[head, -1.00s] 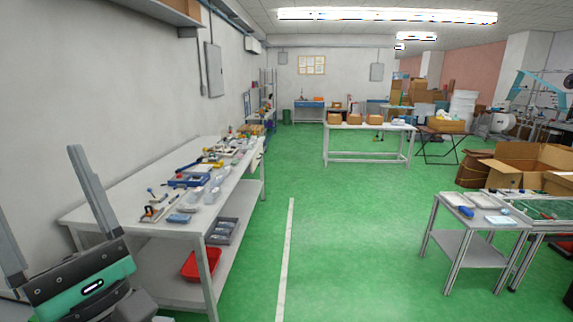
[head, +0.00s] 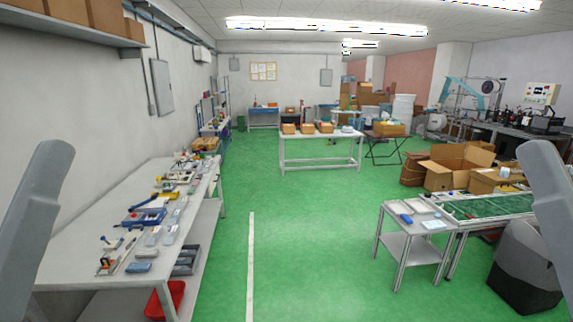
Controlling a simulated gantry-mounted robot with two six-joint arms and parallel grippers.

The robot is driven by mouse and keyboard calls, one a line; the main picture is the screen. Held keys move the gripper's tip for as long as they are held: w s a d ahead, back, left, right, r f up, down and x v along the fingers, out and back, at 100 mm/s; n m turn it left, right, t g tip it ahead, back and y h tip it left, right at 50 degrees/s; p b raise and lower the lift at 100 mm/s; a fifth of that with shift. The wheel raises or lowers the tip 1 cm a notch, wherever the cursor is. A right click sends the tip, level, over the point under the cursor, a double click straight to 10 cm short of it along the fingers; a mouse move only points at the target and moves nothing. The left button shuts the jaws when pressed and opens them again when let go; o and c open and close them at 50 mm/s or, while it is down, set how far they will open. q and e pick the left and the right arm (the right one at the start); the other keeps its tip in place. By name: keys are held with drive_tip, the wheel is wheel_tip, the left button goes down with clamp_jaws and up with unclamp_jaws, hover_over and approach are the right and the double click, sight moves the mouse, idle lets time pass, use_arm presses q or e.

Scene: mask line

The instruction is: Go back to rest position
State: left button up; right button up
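Neither of my grippers shows in the head view. A pale grey link of my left arm (head: 32,225) stands up at the left edge. A matching link of my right arm (head: 553,195) stands up at the right edge. The fingers of both arms are out of sight, so I see nothing held.
A long white workbench (head: 75,238) with tools and small trays runs along the left wall. A white table (head: 318,137) with boxes stands ahead. A small metal table (head: 405,243) and a grey-and-black object (head: 525,265) are at right. Green floor (head: 310,240) is clear between.

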use_arm(q)
wheel_tip(320, 180, up, 19)
drive_tip(key=p, duration=1.5)
drive_tip(key=shift+r+p, duration=0.2)
drive_tip(key=shift+p, duration=0.1)
use_arm(e)
wheel_tip(320, 180, up, 19)
drive_tip(key=shift+r, duration=0.2)
